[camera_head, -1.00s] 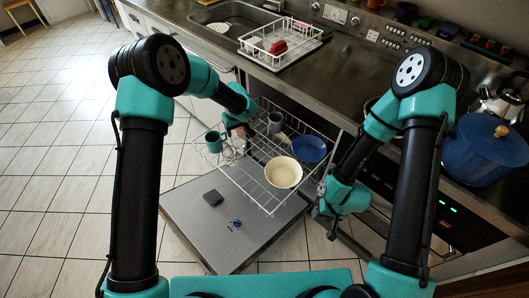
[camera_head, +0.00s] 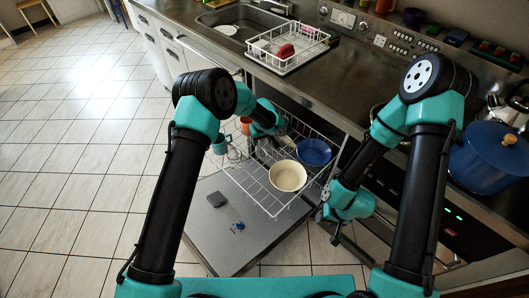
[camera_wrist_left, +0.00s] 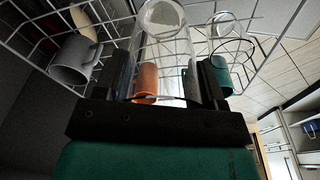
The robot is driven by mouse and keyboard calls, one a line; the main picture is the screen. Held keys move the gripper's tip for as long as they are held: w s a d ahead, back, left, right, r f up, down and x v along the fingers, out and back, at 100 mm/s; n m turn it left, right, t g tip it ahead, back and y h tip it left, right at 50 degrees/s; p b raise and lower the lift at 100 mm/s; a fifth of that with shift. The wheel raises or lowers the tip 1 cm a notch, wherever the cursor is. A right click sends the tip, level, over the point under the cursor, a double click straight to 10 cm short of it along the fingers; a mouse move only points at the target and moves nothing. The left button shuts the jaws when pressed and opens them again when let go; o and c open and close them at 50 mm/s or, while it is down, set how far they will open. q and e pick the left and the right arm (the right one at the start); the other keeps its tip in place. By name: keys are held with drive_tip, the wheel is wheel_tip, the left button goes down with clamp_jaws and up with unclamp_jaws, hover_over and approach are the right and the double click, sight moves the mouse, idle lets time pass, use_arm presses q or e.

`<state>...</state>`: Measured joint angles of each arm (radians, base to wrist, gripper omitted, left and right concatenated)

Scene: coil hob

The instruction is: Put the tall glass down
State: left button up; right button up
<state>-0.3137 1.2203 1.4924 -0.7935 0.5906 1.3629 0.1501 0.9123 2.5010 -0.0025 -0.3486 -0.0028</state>
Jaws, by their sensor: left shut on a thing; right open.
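The tall clear glass (camera_wrist_left: 164,45) is between the fingers of my left gripper (camera_wrist_left: 166,82) in the left wrist view. In the head view my left gripper (camera_head: 262,143) is over the back left part of the white wire rack (camera_head: 258,192); the held glass is hard to make out there. An orange cup (camera_wrist_left: 147,80) shows behind and through the glass. I cannot tell whether the glass touches the rack. My right gripper (camera_head: 325,212) is open and empty, right of the rack's front corner.
The rack holds a cream bowl (camera_head: 288,176), a blue bowl (camera_head: 314,152), a teal mug (camera_head: 219,146), a grey mug (camera_wrist_left: 73,60) and another clear glass (camera_wrist_left: 224,24). The counter edge is behind.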

sight(262, 150)
use_arm(q)
wheel_tip(262, 150, down, 4)
drive_tip(key=shift+f, duration=0.1)
drive_tip(key=shift+f, duration=1.85)
drive_tip(key=shift+f, duration=0.1)
drive_tip(key=o, duration=1)
drive_tip(key=shift+o, duration=0.2)
wheel_tip(262, 150, up, 12)
drive_tip(key=s, duration=0.1)
drive_tip(key=shift+s+d, duration=0.2)
drive_tip(key=shift+d, duration=0.05)
